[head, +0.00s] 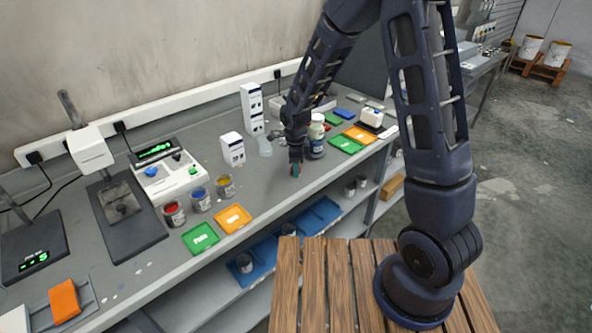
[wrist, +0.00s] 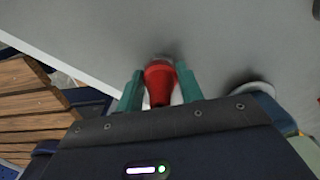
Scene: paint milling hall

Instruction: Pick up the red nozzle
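The red nozzle (wrist: 159,82) is between the two green fingers of my gripper (wrist: 160,78) in the wrist view. The fingertips lie close against both of its sides, and my gripper looks shut on it. In the head view my gripper (head: 296,169) points down, low over the grey bench near its front edge. A bit of red shows there between the fingers. Whether the nozzle's lower end touches the bench is hard to tell.
On the bench (head: 275,195), green (head: 200,238) and orange (head: 233,218) trays and paint jars (head: 174,214) stand to the left. A jar (head: 316,147) stands close right of my gripper. A glass beaker (head: 265,147) and white boxes (head: 232,149) are behind it.

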